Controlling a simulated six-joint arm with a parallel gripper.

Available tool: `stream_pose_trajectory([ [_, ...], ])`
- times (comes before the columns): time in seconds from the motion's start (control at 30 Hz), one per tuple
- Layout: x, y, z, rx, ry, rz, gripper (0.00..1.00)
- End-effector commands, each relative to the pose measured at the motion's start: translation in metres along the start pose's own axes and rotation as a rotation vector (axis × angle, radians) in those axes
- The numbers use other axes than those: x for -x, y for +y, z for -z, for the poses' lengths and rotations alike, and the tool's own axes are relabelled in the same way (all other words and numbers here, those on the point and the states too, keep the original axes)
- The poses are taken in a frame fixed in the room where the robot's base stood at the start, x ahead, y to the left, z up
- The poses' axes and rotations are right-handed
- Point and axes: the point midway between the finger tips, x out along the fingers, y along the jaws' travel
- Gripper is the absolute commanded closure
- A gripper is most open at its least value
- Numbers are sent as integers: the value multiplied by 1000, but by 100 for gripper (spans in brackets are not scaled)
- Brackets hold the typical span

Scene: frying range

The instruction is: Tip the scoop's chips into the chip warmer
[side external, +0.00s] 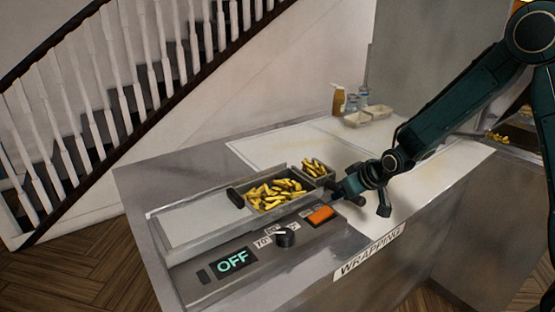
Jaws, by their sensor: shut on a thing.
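The chip warmer (172,246) is a grey metal unit on the counter. Its flat lid (205,222), with a black handle (235,198), covers the left part. The right part is open and holds many yellow chips (275,194). A small grey scoop (330,178) with chips (316,167) in it is just beyond the warmer's right end, looking level. My gripper (341,188) is at the scoop's right side, shut on it. The scoop's handle and my fingertips are mostly hidden, and I cannot tell whether the scoop touches the warmer.
The warmer's front has a display (233,263) reading OFF, a black knob (285,237) and an orange button (321,215). Bottles (351,102) and pale trays (364,116) stand at the back of the counter. The white counter top (290,147) behind the warmer is clear.

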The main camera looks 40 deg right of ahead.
Motion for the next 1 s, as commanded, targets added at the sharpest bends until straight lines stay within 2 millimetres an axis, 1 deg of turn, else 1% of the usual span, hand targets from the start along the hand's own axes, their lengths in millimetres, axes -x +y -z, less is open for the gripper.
stream_pose_trajectory([
  [0.23, 8, 0, 8, 0, 5, 0, 100],
  [0.73, 34, 0, 30, 0, 4, 0, 100],
  [1.0, 39, 0, 33, 0, 1, 0, 100],
])
